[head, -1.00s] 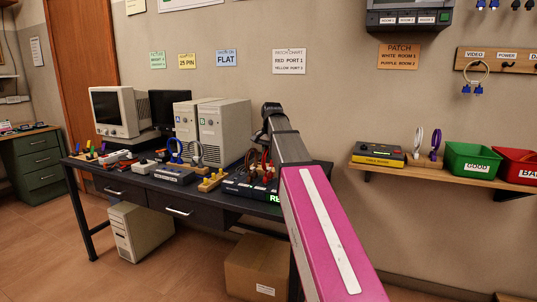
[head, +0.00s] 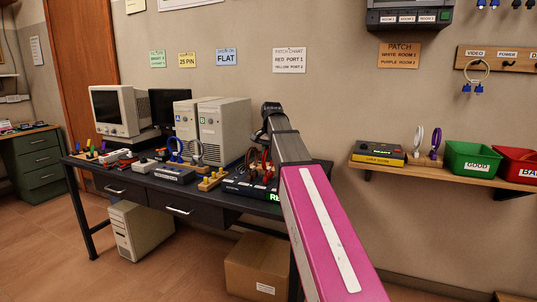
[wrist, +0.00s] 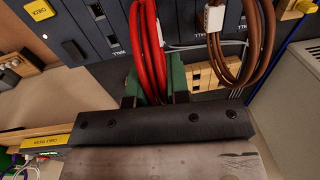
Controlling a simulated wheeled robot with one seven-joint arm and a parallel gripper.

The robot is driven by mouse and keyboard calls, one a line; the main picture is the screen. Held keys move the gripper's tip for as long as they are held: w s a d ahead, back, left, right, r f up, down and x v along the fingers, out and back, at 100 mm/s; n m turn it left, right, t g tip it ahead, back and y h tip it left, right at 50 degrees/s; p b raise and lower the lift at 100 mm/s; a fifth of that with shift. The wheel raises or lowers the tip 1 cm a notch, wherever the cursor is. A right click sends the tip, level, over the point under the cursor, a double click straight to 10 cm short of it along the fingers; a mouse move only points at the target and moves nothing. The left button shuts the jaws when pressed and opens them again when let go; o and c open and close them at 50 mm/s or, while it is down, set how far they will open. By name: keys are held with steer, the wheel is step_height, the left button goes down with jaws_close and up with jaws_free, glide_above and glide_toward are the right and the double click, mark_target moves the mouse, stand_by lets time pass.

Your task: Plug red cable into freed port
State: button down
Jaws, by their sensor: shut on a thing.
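My gripper (wrist: 153,88) has green finger pads and is shut on the red cable (wrist: 149,45), a looped bundle, in the wrist view. A brown cable (wrist: 262,50) hangs in a loop to the right, by a white plug (wrist: 214,18). In the head view the dark port unit (head: 240,188) stands at the table's right end, and my arm hides much of it and my gripper.
Two beige computer towers (head: 224,130) stand behind on the dark table (head: 110,178). A wooden shelf (head: 440,178) with green and red bins is at right. A cardboard box (head: 257,265) sits below.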

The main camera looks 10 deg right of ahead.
steer(key=shift+f, duration=0.2)
stand_by(0.5)
steer(key=shift+c, duration=1.9)
jaws_free()
steer(key=shift+r, duration=0.1)
steer(key=shift+s+d+r, duration=0.1)
steer(key=shift+d+r, duration=0.05)
steer(key=shift+r, duration=1.7)
steer(key=shift+s+d+r, duration=0.1)
steer(key=shift+r, duration=1.75)
